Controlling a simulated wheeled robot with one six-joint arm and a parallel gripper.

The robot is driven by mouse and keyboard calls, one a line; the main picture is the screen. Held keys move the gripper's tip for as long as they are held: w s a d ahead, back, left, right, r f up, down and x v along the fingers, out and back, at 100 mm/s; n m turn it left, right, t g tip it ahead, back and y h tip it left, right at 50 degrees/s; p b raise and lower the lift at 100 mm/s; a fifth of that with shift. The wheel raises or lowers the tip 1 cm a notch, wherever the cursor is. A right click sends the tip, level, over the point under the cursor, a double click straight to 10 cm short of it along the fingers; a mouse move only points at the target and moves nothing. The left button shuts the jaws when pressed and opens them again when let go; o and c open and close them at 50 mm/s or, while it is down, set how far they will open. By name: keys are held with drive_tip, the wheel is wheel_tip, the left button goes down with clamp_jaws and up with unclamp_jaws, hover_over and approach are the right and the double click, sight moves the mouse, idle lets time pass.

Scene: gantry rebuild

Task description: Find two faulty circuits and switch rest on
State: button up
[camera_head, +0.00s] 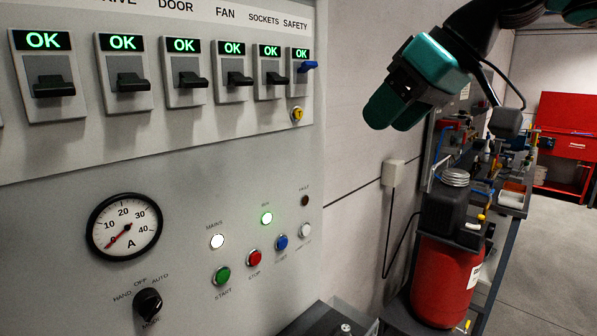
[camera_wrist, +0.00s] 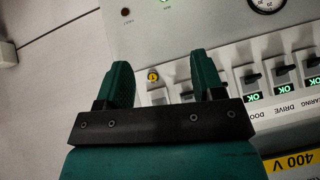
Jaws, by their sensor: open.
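The grey panel (camera_head: 190,185) fills the left of the head view. Its row of breakers includes a DRIVE-side switch (camera_head: 126,82), the DOOR switch (camera_head: 188,79), the FAN switch (camera_head: 238,78), the SOCKETS switch (camera_head: 273,78) and the SAFETY switch (camera_head: 308,66), which has a blue lever. The others have black levers. Every display in view reads a green OK. The ammeter (camera_head: 125,227) needle points near 0. My gripper (camera_head: 388,112) is open and empty, right of the panel. In the wrist view its teal fingers (camera_wrist: 163,78) straddle the yellow round part (camera_wrist: 152,76) below SAFETY, apart from it.
A red cylinder (camera_head: 445,280) and a cluttered bench (camera_head: 512,200) stand right. Open floor lies beyond.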

drive_tip(key=s+d+f+g+h+b, duration=0.1)
drive_tip(key=s+f+g, duration=0.1)
drive_tip(key=s+f, duration=0.7)
drive_tip(key=s+f+m+g+h+b, duration=0.1)
drive_tip(key=s+f+g+b, duration=0.1)
drive_tip(key=s+f, duration=0.8)
wheel_tip(320, 180, down, 6)
drive_tip(key=shift+s+d+f+g+b, duration=0.1)
drive_tip(key=shift+s+d+g+b, duration=0.2)
drive_tip(key=shift+d+g, duration=0.1)
drive_tip(key=shift+a, duration=0.15)
idle(0.5)
